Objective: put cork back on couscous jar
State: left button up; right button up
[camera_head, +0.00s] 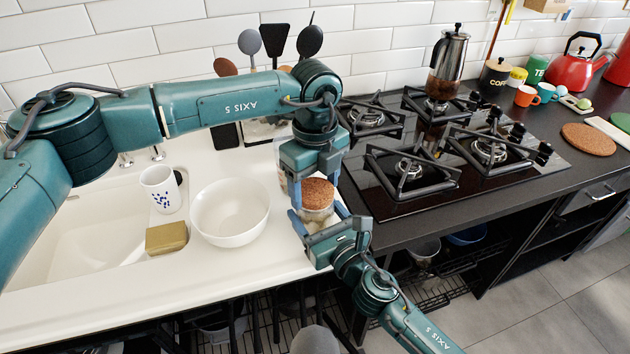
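The cork (318,193) is a brown round stopper at the right edge of the white counter. My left gripper (315,188) points down from above, with one finger at each side of the cork, and appears shut on it. The couscous jar (318,215) is clear glass with pale contents, directly below the cork. I cannot tell whether the cork is seated in the mouth or just above it. My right gripper (320,216) reaches in from the lower right, with its fingers on both sides of the jar, and appears shut on it.
A white bowl (230,212), a sponge (167,238) and a spotted cup (160,188) stand to the left by the sink. The gas hob (440,150) with a moka pot (447,65) lies to the right. A utensil holder (268,128) is behind my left arm.

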pick_arm(q)
jog(key=o, duration=0.4)
jog(key=shift+r, duration=0.15)
notch_tip(320, 180, up, 12)
jog(key=shift+f, duration=0.1)
dwell(0.3)
pick_arm(e)
jog(key=o, duration=1.4)
jog(key=shift+o, duration=0.2)
jog(key=shift+s, duration=0.1)
